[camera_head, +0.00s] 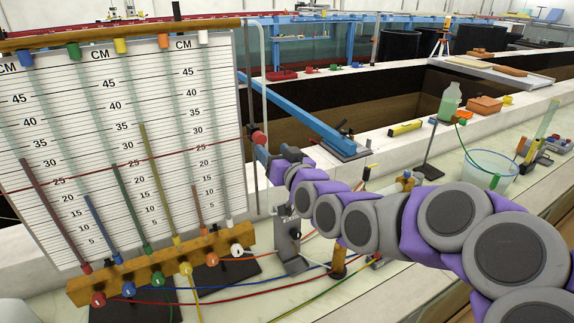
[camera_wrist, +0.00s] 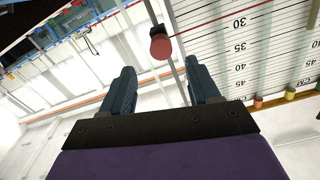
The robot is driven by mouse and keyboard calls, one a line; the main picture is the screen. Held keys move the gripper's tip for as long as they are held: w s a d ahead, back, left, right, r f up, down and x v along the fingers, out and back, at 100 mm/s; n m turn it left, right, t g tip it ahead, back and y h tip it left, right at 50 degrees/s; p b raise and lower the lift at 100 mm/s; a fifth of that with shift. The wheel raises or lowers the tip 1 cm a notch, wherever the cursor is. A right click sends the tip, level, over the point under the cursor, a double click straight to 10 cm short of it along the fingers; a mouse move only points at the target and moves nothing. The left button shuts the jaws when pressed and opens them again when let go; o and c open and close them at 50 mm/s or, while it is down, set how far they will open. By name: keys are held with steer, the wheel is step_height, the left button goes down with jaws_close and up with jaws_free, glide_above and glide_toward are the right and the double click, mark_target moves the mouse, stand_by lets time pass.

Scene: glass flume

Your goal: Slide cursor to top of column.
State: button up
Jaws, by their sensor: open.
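The cursor is a red knob (camera_head: 259,138) on a thin upright column (camera_head: 248,85) at the manometer board's right edge. It sits around mid-height, and a red line crosses the scale from it between about 25 and 30. In the wrist view, the scale appears upside down and the red knob (camera_wrist: 161,47) is ahead of the fingertips, roughly centred between them. My gripper (camera_wrist: 160,66) is open, with its two dark fingers apart and apparently nothing between them. In the head view my gripper (camera_head: 265,158) is close to the knob, just below it; the exact gap cannot be told.
The white scale board (camera_head: 130,150) stands left of my gripper, with coloured tubes and a wooden valve block (camera_head: 160,265) below. A pale looped tube (camera_head: 263,70) runs beside the column. A blue beam (camera_head: 305,115) slopes behind. Hoses cross the bench; a bottle (camera_head: 450,101) stands right.

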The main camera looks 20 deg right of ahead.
steer(key=s+d, duration=0.1)
steer(key=s, duration=0.5)
steer(key=shift+s, duration=0.2)
steer(key=shift+d, duration=0.1)
steer(key=s+a+f+n+g+h, duration=0.15)
steer(key=s+a+f+g, duration=0.25)
steer(key=s+f+g, duration=0.8)
steer(key=s+f+g+h, duration=0.1)
steer(key=s+f+g, duration=0.2)
steer(key=s, duration=1)
steer(key=s+f+m+g+h, duration=0.1)
steer(key=s+g, duration=0.3)
steer(key=s, duration=0.9)
steer(key=shift+d+f, duration=0.3)
steer(key=shift+f, duration=0.6)
steer(key=shift+w+m, duration=0.1)
steer(key=shift+m, duration=0.15)
